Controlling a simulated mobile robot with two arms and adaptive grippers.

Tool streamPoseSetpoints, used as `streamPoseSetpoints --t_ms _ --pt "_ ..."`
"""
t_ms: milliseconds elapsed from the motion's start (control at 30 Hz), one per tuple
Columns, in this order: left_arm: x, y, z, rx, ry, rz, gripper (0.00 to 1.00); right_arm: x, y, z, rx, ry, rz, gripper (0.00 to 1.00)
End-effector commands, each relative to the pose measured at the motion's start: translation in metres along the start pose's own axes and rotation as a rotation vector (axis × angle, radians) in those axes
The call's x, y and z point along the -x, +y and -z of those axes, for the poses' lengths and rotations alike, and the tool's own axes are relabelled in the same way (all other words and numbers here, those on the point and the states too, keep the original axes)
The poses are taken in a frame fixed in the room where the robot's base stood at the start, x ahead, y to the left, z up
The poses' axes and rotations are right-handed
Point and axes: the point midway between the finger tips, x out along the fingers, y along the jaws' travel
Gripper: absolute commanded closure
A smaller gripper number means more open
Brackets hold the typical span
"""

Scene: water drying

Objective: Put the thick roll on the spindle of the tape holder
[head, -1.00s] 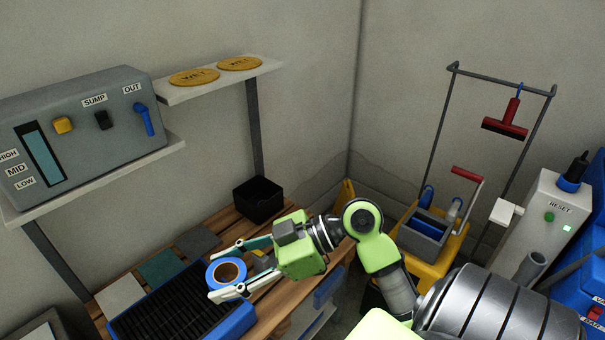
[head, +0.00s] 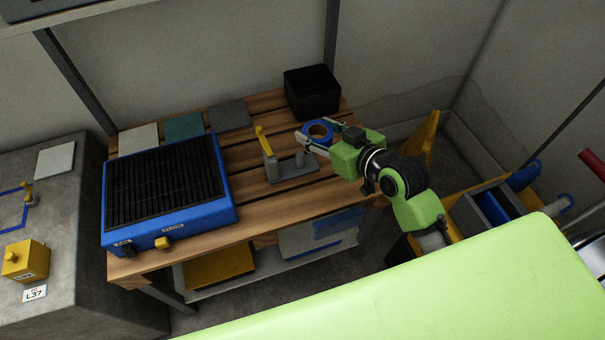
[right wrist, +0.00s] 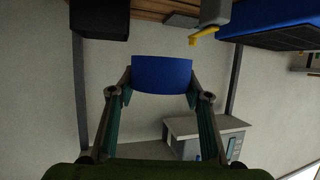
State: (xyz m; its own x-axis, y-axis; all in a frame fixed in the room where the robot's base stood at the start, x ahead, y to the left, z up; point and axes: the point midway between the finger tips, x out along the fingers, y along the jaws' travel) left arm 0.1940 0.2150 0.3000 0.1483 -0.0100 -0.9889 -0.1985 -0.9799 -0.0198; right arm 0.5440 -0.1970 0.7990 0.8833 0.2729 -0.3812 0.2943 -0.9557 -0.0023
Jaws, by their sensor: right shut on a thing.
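The blue roll with a tan core (head: 322,142) is held in my right gripper (head: 317,133) at the right part of the bench. Its broad blue side fills the space between the fingers in the right wrist view (right wrist: 162,74). The tape holder (head: 292,172) has a grey base, short grey uprights and a raised yellow arm, and stands on the bench just left of and nearer than the roll. The roll is apart from the yellow arm; its height over the holder's right end is hard to tell. My left gripper is not in view.
A blue unit with a black ribbed top (head: 218,205) stands left of the holder. A black open bin (head: 312,104) is behind the roll. Flat grey and green pads lie along the bench's back. Bare slats (head: 262,212) lie in front of the holder.

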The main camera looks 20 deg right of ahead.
Motion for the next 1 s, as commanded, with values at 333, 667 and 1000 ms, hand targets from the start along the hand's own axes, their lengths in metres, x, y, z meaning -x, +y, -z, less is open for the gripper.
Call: streamPoseSetpoints --t_ms 333,667,1000 --pt "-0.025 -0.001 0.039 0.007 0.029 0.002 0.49 -0.065 -0.003 -0.030 -0.083 0.006 -0.210 0.80" --pt "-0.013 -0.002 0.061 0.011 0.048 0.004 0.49 -0.082 -0.009 -0.048 -0.101 -0.005 -0.249 0.80" --pt "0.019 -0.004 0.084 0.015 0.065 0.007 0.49 -0.095 -0.008 -0.080 -0.101 -0.002 -0.248 0.80"
